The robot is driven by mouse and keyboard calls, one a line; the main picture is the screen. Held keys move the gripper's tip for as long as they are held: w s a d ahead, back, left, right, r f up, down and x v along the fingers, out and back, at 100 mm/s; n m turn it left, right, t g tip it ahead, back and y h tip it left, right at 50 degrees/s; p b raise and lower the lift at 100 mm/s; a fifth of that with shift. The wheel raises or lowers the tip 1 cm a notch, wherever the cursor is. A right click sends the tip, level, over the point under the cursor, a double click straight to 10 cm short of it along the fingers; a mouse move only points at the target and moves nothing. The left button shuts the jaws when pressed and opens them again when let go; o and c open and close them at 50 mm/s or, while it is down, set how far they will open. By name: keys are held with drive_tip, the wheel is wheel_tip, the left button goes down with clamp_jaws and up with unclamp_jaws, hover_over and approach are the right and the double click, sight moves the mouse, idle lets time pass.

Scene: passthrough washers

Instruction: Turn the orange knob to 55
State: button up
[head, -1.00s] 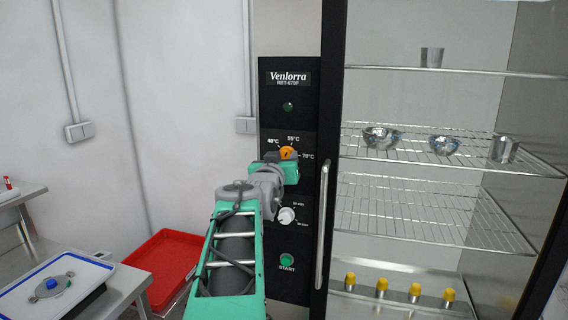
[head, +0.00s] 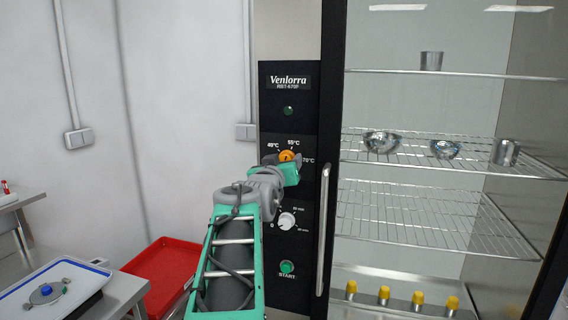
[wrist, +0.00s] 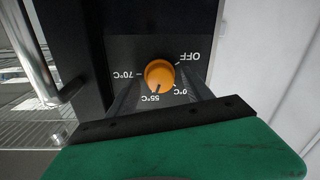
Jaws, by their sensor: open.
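The orange knob (head: 287,156) sits on the black control panel, below the Venlorra label. In the wrist view, which is upside down, the orange knob (wrist: 160,73) shows a dark mark on its edge at the 55°C label (wrist: 157,98). Other labels around it read 70°C, OFF and a partly hidden one, 40°C in the head view. My gripper (wrist: 162,86) is open, with its dark fingers to either side of the knob and gaps visible. In the head view my gripper (head: 294,164) is in front of the knob and hides its lower part.
A white timer knob (head: 286,221) and a green START button (head: 287,267) are below on the panel. A vertical door handle (head: 322,230) stands close to the right. Glass-fronted shelves hold metal bowls and cups. A red tray (head: 163,273) is at lower left.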

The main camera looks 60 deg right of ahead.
drive_tip(key=b+v, duration=0.2)
drive_tip(key=v, duration=0.5)
drive_tip(key=shift+a+b, duration=0.3)
drive_tip(key=shift+a, duration=0.05)
drive_tip(key=shift+s, duration=0.1)
